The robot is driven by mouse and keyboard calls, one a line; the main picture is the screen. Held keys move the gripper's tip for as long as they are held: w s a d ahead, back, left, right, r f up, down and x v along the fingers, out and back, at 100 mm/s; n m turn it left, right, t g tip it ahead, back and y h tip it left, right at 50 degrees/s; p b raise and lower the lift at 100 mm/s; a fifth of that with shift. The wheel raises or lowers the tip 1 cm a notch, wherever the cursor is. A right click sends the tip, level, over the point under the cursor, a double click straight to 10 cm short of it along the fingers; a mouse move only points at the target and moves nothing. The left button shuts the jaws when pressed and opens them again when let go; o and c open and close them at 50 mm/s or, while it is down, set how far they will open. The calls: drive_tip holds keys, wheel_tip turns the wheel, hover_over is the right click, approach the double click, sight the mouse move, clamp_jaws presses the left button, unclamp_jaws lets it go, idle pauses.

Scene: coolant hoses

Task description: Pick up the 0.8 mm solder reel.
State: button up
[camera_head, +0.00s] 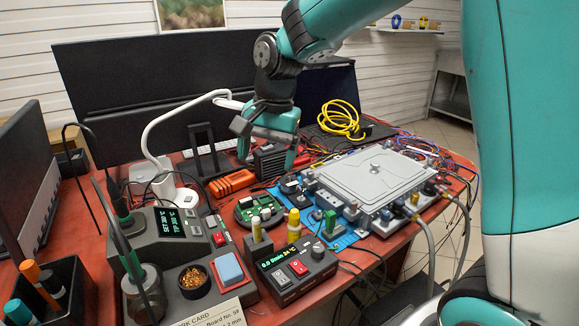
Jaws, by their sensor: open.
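No reel with a readable 0.8 mm label shows. Small spool-like things stand on a white wall shelf at the back right: a blue one (396,21), a yellow one (423,22) and another yellowish one at the right end. They are too small to tell which is the solder reel. My gripper (282,152) hangs over the back middle of the workbench, pointing down, open, with nothing seen held in it. It is far to the left of the shelf and lower. Its fingertips are partly hidden against dark clutter.
The red-brown bench (205,255) is crowded. A grey metal cold plate with hoses (375,175) lies on a blue mat, beside a soldering station (170,225), a small pump controller (295,270) and a coiled yellow cable (340,118). Monitors (120,85) stand behind. Floor shows at the right.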

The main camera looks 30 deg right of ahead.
drive_tip(key=w+d+m+h+p, duration=0.1)
drive_tip(key=w+d+m+p, duration=0.2)
drive_tip(key=w+d+m, duration=0.5)
drive_tip(key=m+p, duration=0.2)
drive_tip(key=m, duration=0.4)
approach(289, 177)
drive_tip(key=shift+g+h, duration=0.3)
drive_tip(key=f, duration=0.5)
drive_tip(key=shift+w+a+f, duration=0.1)
drive_tip(key=shift+w, duration=0.25)
drive_tip(key=shift+a+f+p, duration=0.1)
drive_tip(key=shift+f+p, duration=0.65)
drive_tip(key=shift+f, duration=2.4)
drive_tip(key=shift+c, duration=0.2)
drive_tip(key=c, duration=1.1)
